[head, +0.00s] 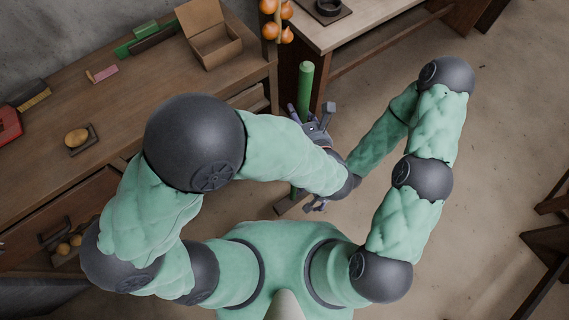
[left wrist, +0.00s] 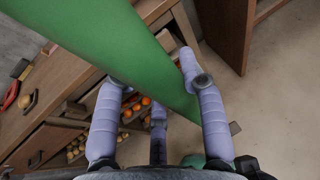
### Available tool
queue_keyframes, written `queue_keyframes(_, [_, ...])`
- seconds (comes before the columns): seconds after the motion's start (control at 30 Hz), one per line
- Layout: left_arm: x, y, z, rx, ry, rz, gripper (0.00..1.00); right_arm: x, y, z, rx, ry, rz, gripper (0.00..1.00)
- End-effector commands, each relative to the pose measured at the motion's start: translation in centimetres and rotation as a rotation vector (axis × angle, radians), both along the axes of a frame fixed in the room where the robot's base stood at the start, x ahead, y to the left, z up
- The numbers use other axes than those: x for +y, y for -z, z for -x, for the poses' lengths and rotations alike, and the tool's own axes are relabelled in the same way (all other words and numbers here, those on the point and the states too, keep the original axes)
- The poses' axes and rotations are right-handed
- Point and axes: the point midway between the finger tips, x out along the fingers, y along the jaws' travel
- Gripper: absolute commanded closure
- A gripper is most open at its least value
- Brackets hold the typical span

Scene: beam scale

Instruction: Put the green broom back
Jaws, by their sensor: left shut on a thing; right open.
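The green broom (head: 305,88) stands roughly upright in the head view, beside the end of the wooden bench. Its green handle also crosses the left wrist view (left wrist: 120,50) diagonally, large and close. A brownish piece at its lower end (head: 291,204) shows near the floor, partly hidden by my arm. My left gripper (head: 313,126) is shut on the handle below its top; its fingers also show around the handle in the left wrist view (left wrist: 155,95). My right gripper (head: 318,205) is open, lower down near the broom's lower part, mostly hidden behind my left forearm.
A wooden bench (head: 150,110) on the left carries an open cardboard box (head: 211,38), a potato-like item (head: 76,138) and small tools. Orange round things (head: 272,30) hang at its corner. A second table (head: 345,28) stands behind. Open floor (head: 490,120) lies to the right.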

Motion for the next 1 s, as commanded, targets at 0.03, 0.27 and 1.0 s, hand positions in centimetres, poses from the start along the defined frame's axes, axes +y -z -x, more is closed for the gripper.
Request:
queue_keyframes(0.03, [-0.1,0.0,-0.2,-0.005,-0.002,0.002,1.0,0.0,0.1,0.0,0.0,0.0,0.0,0.21])
queue_keyframes(0.27, [1.1,1.7,-3.2,-0.003,-0.007,0.001,1.0,0.0,1.4,0.0,0.0,0.0,0.0,0.21])
queue_keyframes(1.0, [3.9,8.7,-12.3,-0.006,-0.001,0.001,1.0,0.0,5.3,0.0,0.0,0.0,0.0,0.21])
